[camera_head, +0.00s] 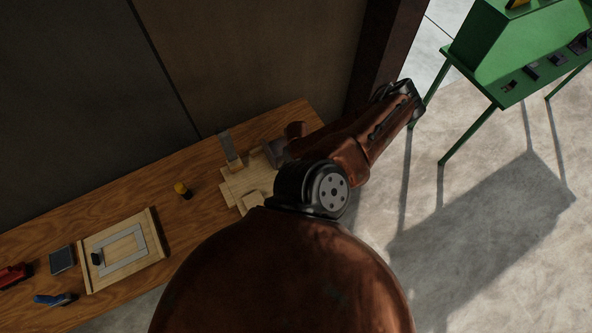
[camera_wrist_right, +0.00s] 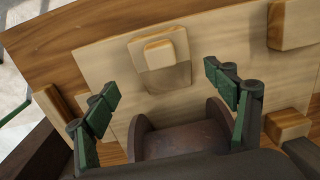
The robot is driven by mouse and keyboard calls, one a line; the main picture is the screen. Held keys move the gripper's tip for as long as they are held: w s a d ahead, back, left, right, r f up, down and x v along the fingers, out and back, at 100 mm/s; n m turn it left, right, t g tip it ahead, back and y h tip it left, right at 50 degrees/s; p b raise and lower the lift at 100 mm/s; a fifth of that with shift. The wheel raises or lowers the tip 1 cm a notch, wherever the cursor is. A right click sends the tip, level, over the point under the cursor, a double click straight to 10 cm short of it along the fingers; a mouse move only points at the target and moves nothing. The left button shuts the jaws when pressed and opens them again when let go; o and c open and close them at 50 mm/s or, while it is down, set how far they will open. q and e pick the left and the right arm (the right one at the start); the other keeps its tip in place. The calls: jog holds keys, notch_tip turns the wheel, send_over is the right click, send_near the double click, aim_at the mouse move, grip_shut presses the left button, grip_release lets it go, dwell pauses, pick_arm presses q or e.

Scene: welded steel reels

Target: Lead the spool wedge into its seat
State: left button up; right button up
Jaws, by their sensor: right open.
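In the right wrist view, my right gripper (camera_wrist_right: 165,92) is open, its two green fingers spread apart over a pale wooden board (camera_wrist_right: 115,62). A reddish-brown spool (camera_wrist_right: 182,138) with a flange at each end lies low between the fingers, partly hidden by the gripper body. Nothing is clearly gripped. Beyond the fingertips, a small light wooden block (camera_wrist_right: 160,54) stands up from the board. I cannot tell which piece is the wedge or which spot is its seat. In the head view, my brown arm covers much of the board (camera_head: 238,184) and hides the right gripper. My left gripper is not seen.
More wooden blocks (camera_wrist_right: 287,125) edge the board. On the wooden table (camera_head: 95,240), a grey plate (camera_head: 226,143) stands behind the board. A green stand (camera_head: 510,60) is right.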

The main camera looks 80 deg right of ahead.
jog(key=shift+o, duration=0.7)
jog(key=o, duration=0.4)
jog(key=shift+o, duration=0.3)
